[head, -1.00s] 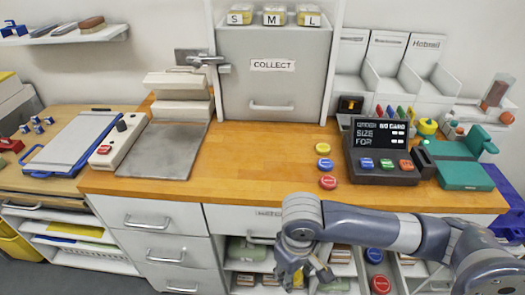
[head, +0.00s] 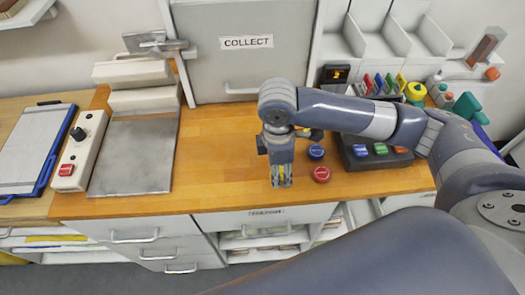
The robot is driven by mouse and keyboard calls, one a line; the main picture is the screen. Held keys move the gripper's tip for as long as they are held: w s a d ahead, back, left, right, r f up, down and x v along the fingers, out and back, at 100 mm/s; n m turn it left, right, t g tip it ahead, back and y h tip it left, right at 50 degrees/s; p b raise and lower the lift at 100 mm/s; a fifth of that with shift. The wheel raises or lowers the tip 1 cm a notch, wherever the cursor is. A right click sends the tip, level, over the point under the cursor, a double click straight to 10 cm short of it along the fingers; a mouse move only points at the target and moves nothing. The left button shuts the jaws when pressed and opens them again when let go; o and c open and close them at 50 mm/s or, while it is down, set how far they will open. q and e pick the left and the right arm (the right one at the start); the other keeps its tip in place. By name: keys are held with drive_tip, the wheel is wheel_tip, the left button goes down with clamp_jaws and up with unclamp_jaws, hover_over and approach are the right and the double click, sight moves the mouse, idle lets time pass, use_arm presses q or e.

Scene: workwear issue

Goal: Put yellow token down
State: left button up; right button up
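My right gripper (head: 281,183) points down over the wooden counter, left of the other tokens. Its fingers are close together, with the yellow token (head: 281,174) showing as a narrow patch between them. Whether the token touches the counter is hard to tell. A blue token (head: 316,152) and a red token (head: 321,174) lie on the counter just right of the gripper. The spot behind the blue token is partly covered by my wrist. My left gripper is not in view.
The wooden counter (head: 225,150) is clear left of the gripper, up to a grey metal plate (head: 135,155). The dark button terminal (head: 370,160) stands right of the tokens, partly behind my arm. The COLLECT locker (head: 246,70) stands at the back.

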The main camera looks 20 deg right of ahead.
sight(265, 163)
drive_tip(key=w, duration=0.4)
drive_tip(key=shift+a+p, duration=0.35)
drive_tip(key=w, duration=0.2)
drive_tip(key=shift+w+a+f+p, duration=0.2)
drive_tip(key=shift+w+p, duration=0.1)
drive_tip(key=shift+w, duration=0.05)
drive_tip(key=shift+w+f, duration=0.1)
drive_tip(key=shift+w, duration=0.25)
drive_tip(key=shift+w+a+f, duration=0.1)
drive_tip(key=shift+w+f, duration=0.1)
drive_tip(key=shift+f, duration=0.15)
wheel_tip(265, 163, down, 2)
drive_tip(key=shift+f+p, duration=0.1)
drive_tip(key=shift+p, duration=0.6)
drive_tip(key=shift+f, duration=0.5)
drive_tip(key=o, duration=0.9)
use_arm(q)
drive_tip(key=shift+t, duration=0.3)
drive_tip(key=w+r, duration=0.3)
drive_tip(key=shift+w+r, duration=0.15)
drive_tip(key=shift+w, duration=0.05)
use_arm(e)
drive_tip(key=shift+o, duration=0.2)
